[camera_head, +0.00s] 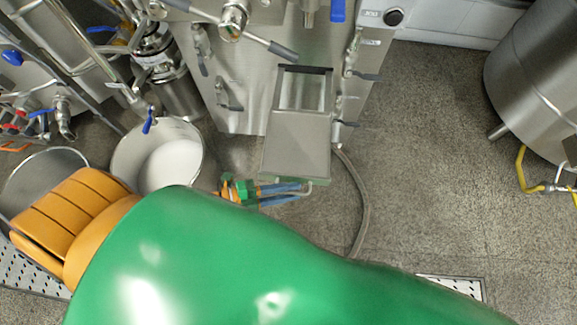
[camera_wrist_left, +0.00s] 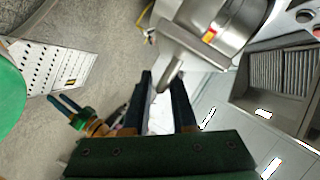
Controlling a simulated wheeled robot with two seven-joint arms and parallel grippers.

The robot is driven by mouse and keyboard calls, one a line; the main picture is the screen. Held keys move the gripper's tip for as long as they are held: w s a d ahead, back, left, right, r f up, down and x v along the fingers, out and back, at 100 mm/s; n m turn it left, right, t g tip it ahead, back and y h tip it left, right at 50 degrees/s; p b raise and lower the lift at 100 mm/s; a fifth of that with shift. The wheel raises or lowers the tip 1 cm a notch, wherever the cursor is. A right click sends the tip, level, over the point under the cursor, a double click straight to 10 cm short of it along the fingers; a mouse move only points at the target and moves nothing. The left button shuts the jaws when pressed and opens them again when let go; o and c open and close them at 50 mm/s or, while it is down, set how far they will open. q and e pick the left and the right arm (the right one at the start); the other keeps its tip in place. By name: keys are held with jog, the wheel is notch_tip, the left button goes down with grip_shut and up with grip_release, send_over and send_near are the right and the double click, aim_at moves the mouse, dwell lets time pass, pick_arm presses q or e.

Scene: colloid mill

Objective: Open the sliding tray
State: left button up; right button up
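A boxy metal part (camera_head: 298,140) with a rectangular opening at its back juts from the front of the steel machine; I take it for the sliding tray. Whether it is slid out is unclear. My left gripper (camera_head: 302,193) is just below its front edge in the head view, blue fingers pointing right, beside a small bent metal piece. In the left wrist view, its two dark fingers (camera_wrist_left: 163,82) stand apart with a pale gap between them. Grey metal parts lie beyond the tips. Another gripper with blue fingers (camera_wrist_left: 62,104), apparently my right one, shows at the left there.
A white-lined bucket (camera_head: 165,160) stands left of the tray, beside another metal vessel (camera_head: 45,165). A hose (camera_head: 363,205) runs down to the floor right of the tray. A steel drum (camera_head: 535,80) is at the far right. The floor between is clear.

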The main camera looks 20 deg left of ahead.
pick_arm(q)
jog(key=v, duration=0.7)
jog(key=shift+p, duration=0.3)
jog(key=shift+a, duration=0.1)
